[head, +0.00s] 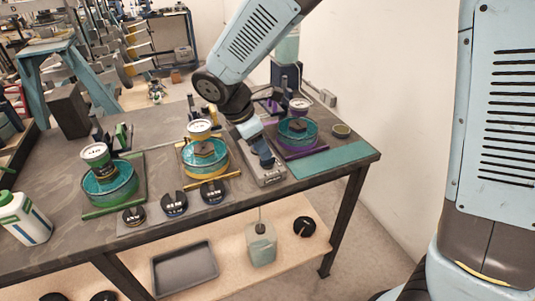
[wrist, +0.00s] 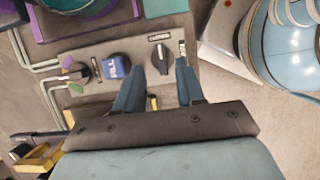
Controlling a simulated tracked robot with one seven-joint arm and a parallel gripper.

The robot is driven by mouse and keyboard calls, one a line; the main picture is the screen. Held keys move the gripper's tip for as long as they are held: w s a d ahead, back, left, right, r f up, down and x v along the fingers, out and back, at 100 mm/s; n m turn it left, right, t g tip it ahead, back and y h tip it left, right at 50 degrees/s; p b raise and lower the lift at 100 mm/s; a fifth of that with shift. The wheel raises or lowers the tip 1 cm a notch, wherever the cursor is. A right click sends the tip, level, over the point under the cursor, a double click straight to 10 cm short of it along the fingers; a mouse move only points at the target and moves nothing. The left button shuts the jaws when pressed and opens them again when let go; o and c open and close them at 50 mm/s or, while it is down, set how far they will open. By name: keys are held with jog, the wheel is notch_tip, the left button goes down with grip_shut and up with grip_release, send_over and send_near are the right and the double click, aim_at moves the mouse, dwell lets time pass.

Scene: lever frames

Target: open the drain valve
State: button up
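My gripper (wrist: 158,72) is open in the wrist view, its two blue fingers apart over a grey control panel (wrist: 100,55). A small dark lever (wrist: 162,60) in a labelled slot shows between the fingers; I cannot tell if they touch it. A blue knob (wrist: 116,67) and a dark knob (wrist: 74,74) sit left of the fingers. I cannot tell which control is the drain valve. In the head view my gripper (head: 262,152) is low over the panel (head: 270,177), partly hiding it.
On the bench (head: 60,175), a purple-trayed teal basin (head: 297,133) stands right of the panel, a yellow-trayed one (head: 205,155) left, and a green-trayed one (head: 110,185) farther left. A teal strip (head: 335,164) at the bench's right end is bare.

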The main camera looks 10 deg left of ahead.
aim_at(267, 162)
jog(key=shift+x, duration=1.85)
jog(key=shift+a, duration=0.1)
grip_shut()
